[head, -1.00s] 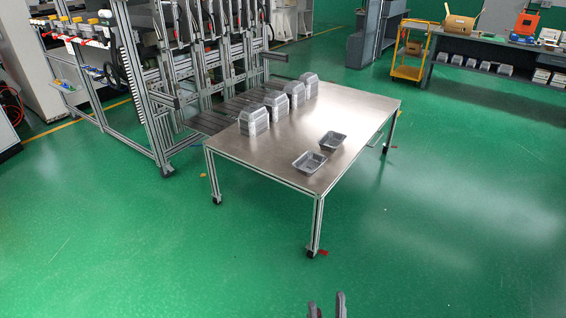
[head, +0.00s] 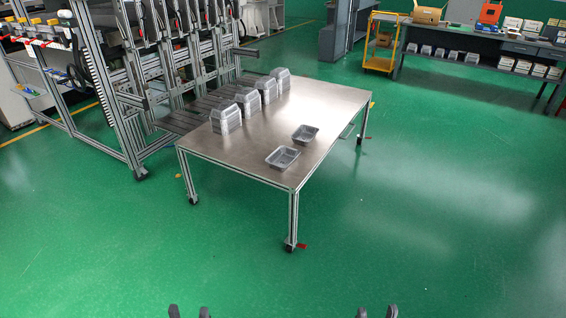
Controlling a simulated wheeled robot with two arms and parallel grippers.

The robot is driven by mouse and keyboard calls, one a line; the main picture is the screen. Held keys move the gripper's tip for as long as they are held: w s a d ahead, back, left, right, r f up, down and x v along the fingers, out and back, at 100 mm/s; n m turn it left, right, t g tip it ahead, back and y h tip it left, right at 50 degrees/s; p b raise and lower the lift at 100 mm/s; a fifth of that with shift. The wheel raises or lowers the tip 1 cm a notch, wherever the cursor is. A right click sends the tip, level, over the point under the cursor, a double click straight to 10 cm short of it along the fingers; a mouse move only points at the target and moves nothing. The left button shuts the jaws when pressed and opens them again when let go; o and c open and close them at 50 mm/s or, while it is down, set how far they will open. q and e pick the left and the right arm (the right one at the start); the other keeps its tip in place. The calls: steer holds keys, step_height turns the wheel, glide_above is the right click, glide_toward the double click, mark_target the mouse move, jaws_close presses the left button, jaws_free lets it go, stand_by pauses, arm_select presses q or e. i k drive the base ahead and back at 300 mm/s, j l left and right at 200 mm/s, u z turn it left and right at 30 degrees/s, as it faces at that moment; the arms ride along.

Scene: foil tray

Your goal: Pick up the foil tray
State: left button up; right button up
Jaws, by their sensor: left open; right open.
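Two open foil trays lie upright on the metal table (head: 255,160). The nearer foil tray (head: 283,158) is close to the table's front corner, and the other foil tray (head: 305,134) is a little behind it to the right. Several stacks of foil trays stand along the table's left side, the nearest stack (head: 226,118) being at the front. My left gripper (head: 189,312) shows only its fingertips at the bottom edge; it is open and empty. My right gripper (head: 376,312) also shows only its fingertips there, open and empty. Both are well short of the table.
The table legs stand on castors, with a red lever (head: 302,246) at the front one. A metal-frame machine (head: 110,90) adjoins the table's left side. A yellow cart (head: 381,45) and a grey workbench (head: 480,60) stand at the back right. The green floor before the table is clear.

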mark_target(284, 157)
steer(key=i+u, duration=0.15)
steer(key=i, duration=0.4)
steer(key=i+l+u, duration=0.15)
steer(key=i, duration=0.35)
steer(key=i+l+u, duration=0.15)
steer(key=i, duration=0.35)
steer(key=i+l+u, duration=0.15)
steer(key=i+l, duration=0.2)
steer(key=i, duration=0.15)
steer(key=i+l+u, duration=0.15)
steer(key=i+l, duration=0.15)
steer(key=i, duration=0.2)
